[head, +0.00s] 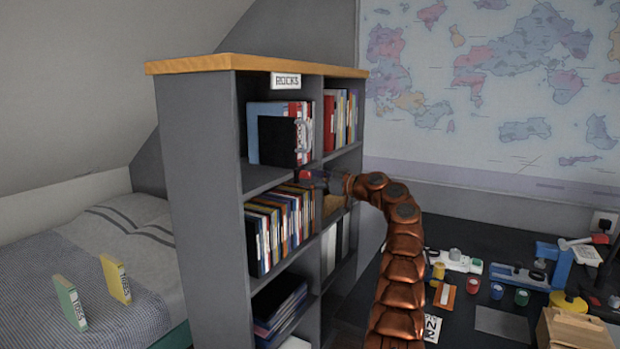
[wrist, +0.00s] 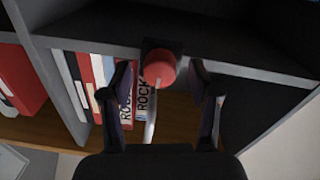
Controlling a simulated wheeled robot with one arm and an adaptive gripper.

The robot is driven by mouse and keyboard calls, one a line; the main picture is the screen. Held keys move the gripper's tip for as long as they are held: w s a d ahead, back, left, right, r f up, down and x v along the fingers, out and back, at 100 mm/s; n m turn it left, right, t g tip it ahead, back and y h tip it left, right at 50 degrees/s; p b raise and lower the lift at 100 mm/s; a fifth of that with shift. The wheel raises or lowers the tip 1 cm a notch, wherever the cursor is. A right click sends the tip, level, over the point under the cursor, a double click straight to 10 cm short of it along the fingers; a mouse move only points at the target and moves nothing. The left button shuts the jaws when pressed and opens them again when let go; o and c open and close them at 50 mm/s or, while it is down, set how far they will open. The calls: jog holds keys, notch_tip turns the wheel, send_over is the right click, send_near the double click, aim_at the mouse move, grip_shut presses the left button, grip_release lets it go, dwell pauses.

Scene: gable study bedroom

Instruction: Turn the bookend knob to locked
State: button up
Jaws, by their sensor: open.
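The red round knob (wrist: 160,68) sits on a dark square mount (wrist: 176,46) in the wrist view, with a pale strip (wrist: 150,125) running down beneath it. Which setting the knob is at, I cannot tell. My gripper (wrist: 160,80) is open, with one dark finger on each side of the knob and visible gaps between. In the head view a black bookend panel (head: 277,141) stands against books on the upper left shelf under a ROCKS sign (head: 286,80). My gripper (head: 312,178) is at the shelf front just below it; the knob is not clearly visible there.
Books marked ROCK (wrist: 126,108) stand close behind my left finger in the wrist view. The grey bookcase (head: 205,165) has dividers and shelf edges around my gripper. A dark desk (head: 465,325) with paint pots and tools lies right; a bed (head: 110,260) lies left.

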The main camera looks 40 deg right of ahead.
jog(key=shift+w+a, duration=0.15)
jog(key=shift+w, duration=0.25)
jog(key=c, duration=1.2)
jog(key=shift+o, duration=0.2)
